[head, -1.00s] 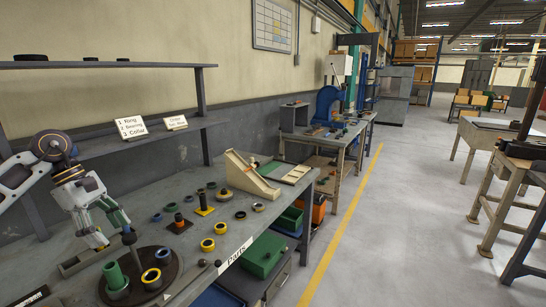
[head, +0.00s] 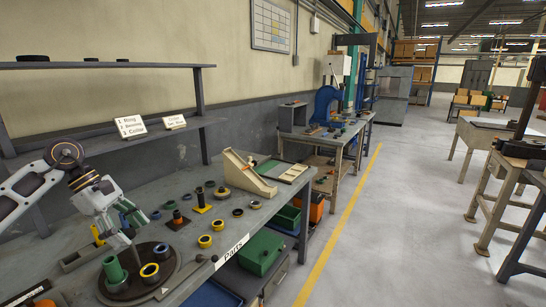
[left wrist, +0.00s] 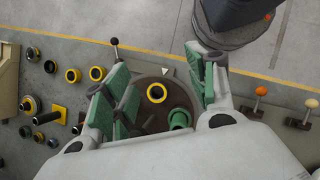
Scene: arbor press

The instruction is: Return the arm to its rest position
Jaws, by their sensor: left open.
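My left gripper (head: 128,228) is open and empty above the dark round plate (head: 172,262) at the bench's near left. In the left wrist view its green-padded fingers (left wrist: 160,88) stand wide apart, with the plate beyond them. A green cylinder (head: 113,271) and a black ring with a yellow face (head: 149,272) sit on the plate; both also show in the left wrist view, the cylinder (left wrist: 179,120) and the ring (left wrist: 157,93). A small dark knob (head: 214,258) stands at the bench's front edge. My right gripper is not in view.
Several rings (head: 204,241) and dark posts stand on the grey bench to the right of the plate. A sloped wooden rack (head: 246,174) is at its far end. A shelf with step cards (head: 130,126) runs above the back. A blue press (head: 327,104) stands on another bench beyond.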

